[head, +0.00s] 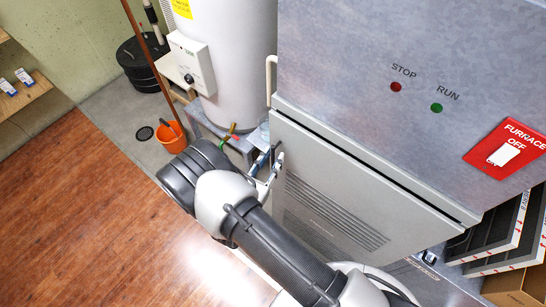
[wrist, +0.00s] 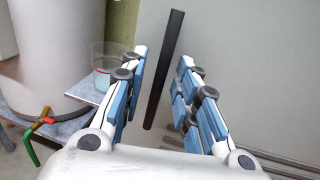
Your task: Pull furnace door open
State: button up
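The furnace door (head: 320,187) is the grey lower panel with louver slots in the head view. A dark gap runs along its top edge; I cannot tell whether the door is shut or slightly ajar. In the wrist view the door (wrist: 255,60) fills the right side. Its handle is a dark upright bar (wrist: 165,70), slightly tilted. My gripper (wrist: 162,58) is open, with one blue-padded finger on each side of the bar and visible gaps to both. In the head view my gripper (head: 268,168) is at the door's left edge, and the arm hides part of the door.
A white water heater (head: 235,50) stands left of the furnace, with a clear cup (wrist: 108,65) on its stand. An orange bucket (head: 172,136) and a black bin (head: 143,65) are farther left. Filters (head: 500,235) lean at the right. The wood floor (head: 80,210) is clear.

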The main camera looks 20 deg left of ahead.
jog(key=shift+w+d, duration=0.15)
jog(key=shift+w, duration=0.45)
jog(key=shift+c, duration=0.6)
grip_shut()
